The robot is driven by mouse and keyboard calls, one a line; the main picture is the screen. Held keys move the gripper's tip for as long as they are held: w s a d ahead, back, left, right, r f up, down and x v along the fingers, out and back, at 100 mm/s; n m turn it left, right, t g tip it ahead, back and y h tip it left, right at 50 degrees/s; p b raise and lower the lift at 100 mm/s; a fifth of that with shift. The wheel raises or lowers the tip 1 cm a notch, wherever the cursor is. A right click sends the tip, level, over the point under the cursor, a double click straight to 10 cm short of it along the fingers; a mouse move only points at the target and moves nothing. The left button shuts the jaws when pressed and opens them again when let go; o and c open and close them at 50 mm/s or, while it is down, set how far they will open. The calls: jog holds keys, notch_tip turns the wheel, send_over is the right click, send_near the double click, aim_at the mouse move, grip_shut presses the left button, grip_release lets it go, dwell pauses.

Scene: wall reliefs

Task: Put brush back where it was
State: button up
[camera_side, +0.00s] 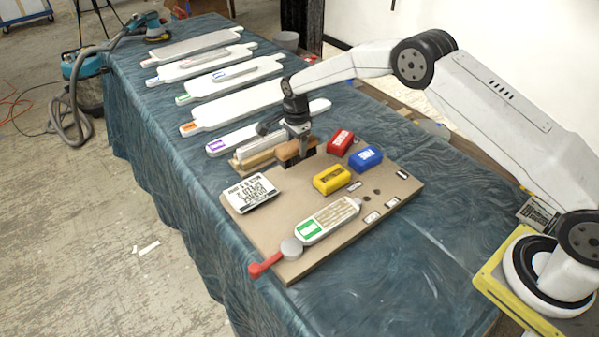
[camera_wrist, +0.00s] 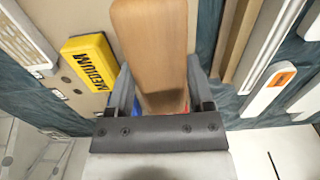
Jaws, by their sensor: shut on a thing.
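The brush shows its tan wooden back (camera_wrist: 152,45) in the wrist view, between the two fingers of my gripper (camera_wrist: 158,90), which is shut on it. In the side view the brush (camera_side: 292,151) is at the back edge of the brown board (camera_side: 262,231), with dark bristles facing down. My gripper (camera_side: 298,132) is above the brush and grips it from the top. I cannot tell whether the bristles touch the board.
Yellow (camera_side: 332,179), red (camera_side: 340,142) and blue (camera_side: 365,158) blocks stand right of the brush. A wooden holder with a pale block (camera_side: 261,147) is close on its left. Several white paddles (camera_side: 237,106) lie behind.

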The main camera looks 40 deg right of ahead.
aim_at(294, 154)
jog(key=shift+w+f, duration=0.4)
jog(key=shift+f, duration=0.1)
jog(key=shift+w+f, duration=0.1)
jog(key=shift+w, duration=0.05)
jog(key=shift+f, duration=1.55)
jog(key=shift+f, duration=0.15)
jog(key=o, duration=1.2)
notch_tip(294, 154, up, 12)
jog(key=shift+r, duration=0.15)
